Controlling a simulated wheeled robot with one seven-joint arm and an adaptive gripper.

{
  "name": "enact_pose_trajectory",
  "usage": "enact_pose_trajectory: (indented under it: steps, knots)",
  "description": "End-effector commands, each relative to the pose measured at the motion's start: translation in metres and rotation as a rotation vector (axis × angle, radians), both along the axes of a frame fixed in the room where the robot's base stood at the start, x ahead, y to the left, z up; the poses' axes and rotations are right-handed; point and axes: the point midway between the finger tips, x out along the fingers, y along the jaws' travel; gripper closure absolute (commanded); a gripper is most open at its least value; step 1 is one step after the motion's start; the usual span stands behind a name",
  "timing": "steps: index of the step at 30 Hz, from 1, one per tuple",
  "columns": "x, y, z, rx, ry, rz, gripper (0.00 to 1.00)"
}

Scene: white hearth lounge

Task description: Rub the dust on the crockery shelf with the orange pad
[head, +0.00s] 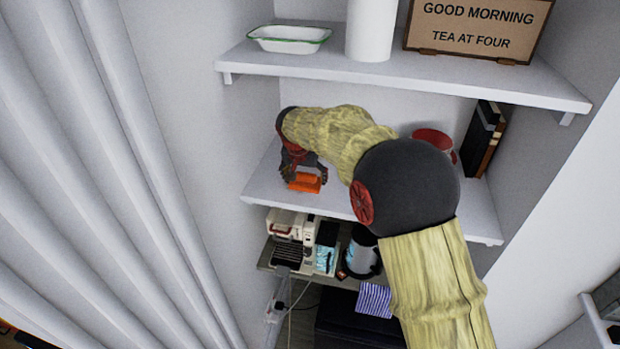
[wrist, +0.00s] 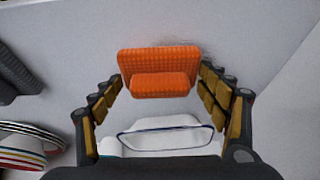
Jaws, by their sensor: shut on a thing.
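The orange pad (head: 306,183) is at the left part of the middle shelf (head: 335,205), near its front edge. My gripper (head: 300,172) is shut on the pad and reaches over the shelf from the right. In the wrist view the pad (wrist: 158,60) sits between the two fingers of my gripper (wrist: 160,82). I cannot tell whether the pad touches the shelf. A white dish with a blue rim (wrist: 165,138) shows below the pad in the wrist view.
A red bowl (head: 445,138) and dark books (head: 482,138) stand at the shelf's right. The upper shelf (head: 470,75) holds an enamel dish (head: 289,38), a white cylinder (head: 371,28) and a sign (head: 478,28). Striped crockery (wrist: 30,145) lies left in the wrist view. Appliances stand below.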

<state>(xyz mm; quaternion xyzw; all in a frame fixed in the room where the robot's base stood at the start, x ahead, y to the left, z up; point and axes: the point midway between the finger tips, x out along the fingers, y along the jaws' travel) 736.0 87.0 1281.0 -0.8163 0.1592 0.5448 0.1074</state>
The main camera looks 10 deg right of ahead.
Motion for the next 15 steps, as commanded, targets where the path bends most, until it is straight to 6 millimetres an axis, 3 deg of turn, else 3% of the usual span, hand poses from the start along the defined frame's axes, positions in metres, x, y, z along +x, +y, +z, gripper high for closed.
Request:
enact_pose_trajectory:
  steps: [15]
  knots:
    - [0.013,0.033,-0.003,-0.001,0.002,0.001,0.45]
